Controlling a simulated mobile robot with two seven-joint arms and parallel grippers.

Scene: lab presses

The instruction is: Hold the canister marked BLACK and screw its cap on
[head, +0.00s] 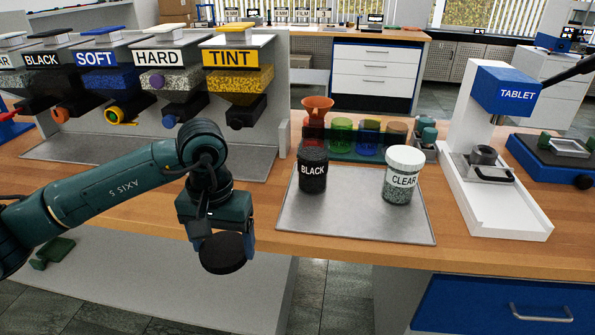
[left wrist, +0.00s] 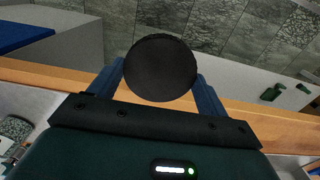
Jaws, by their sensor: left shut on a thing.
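The canister marked BLACK (head: 312,172) stands upright on a grey metal tray (head: 355,227). Its top shows dark, with no separate lid to be made out. My left gripper (head: 222,246) is shut on a round black cap (head: 222,256), held in front of the bench edge, left of and nearer than the canister. In the left wrist view, the cap (left wrist: 160,68) sits between the two blue fingers of the gripper (left wrist: 161,80). No hand holds the canister. My right gripper is not in view.
A CLEAR canister (head: 402,185) with a white lid stands right of the BLACK one. Behind are an orange funnel (head: 317,107) and coloured cups (head: 342,133). A TABLET press (head: 500,195) stands right; labelled dispensers (head: 235,80) stand left. The tray's front is bare.

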